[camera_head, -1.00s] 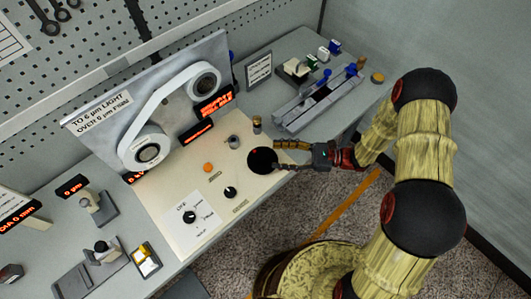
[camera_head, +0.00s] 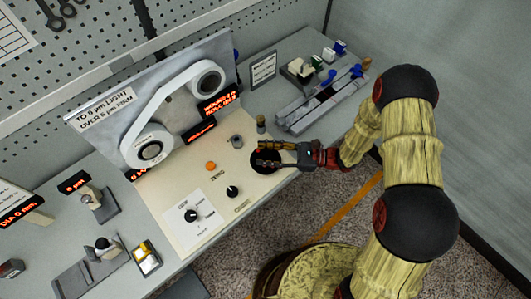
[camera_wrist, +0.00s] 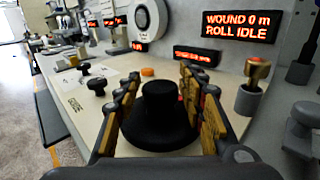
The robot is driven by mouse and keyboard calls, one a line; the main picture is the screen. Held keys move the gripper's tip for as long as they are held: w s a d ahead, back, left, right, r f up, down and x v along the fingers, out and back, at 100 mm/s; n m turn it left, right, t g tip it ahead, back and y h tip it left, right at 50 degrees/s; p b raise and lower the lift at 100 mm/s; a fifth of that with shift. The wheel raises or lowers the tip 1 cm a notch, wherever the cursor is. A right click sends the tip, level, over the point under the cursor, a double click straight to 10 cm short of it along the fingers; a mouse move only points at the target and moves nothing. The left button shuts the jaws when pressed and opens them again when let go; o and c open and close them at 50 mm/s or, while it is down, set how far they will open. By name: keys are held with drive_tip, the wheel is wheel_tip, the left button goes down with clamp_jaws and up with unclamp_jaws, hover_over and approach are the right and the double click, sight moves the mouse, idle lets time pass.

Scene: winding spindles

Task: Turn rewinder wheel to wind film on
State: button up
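The black round wheel (camera_head: 257,167) lies on the cream panel (camera_head: 180,185), partly hidden under my gripper. In the wrist view it is a wide black disc with a raised black hub (camera_wrist: 160,105). My gripper (camera_head: 264,155) is over the wheel. In the wrist view my gripper (camera_wrist: 160,82) is open, with one finger on each side of the hub and visible gaps between. I cannot tell whether the fingers touch the disc. A white film band (camera_head: 172,92) runs between a lower-left roll (camera_head: 151,149) and an upper-right roll (camera_head: 207,78). A display (camera_wrist: 236,24) reads "WOUND 0 m ROLL IDLE".
An orange button (camera_head: 211,166), a grey knob (camera_head: 236,141) and black knobs (camera_head: 232,191) sit on the panel near the wheel. A brass-topped post (camera_wrist: 254,85) stands close right of my fingers in the wrist view. A grey slotted fixture (camera_head: 322,105) stands further right.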

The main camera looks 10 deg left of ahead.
drive_tip(key=c, duration=0.8)
drive_tip(key=shift+m+t, duration=0.3)
drive_tip(key=shift+t, duration=0.1)
drive_tip(key=shift+s+r+m+t+p, duration=0.1)
drive_tip(key=shift+m+t+p, duration=0.55)
drive_tip(key=shift+t, duration=0.35)
drive_tip(key=m+t+h+p, duration=0.1)
drive_tip(key=m+t, duration=0.2)
drive_tip(key=t, duration=0.2)
drive_tip(key=m+t+h+p, duration=0.1)
drive_tip(key=m+t+h, duration=0.2)
drive_tip(key=m+t, duration=0.1)
drive_tip(key=shift+t+h, duration=0.3)
drive_tip(key=shift+t, duration=0.4)
drive_tip(key=shift+m+t+h, duration=0.6)
drive_tip(key=shift+m, duration=0.05)
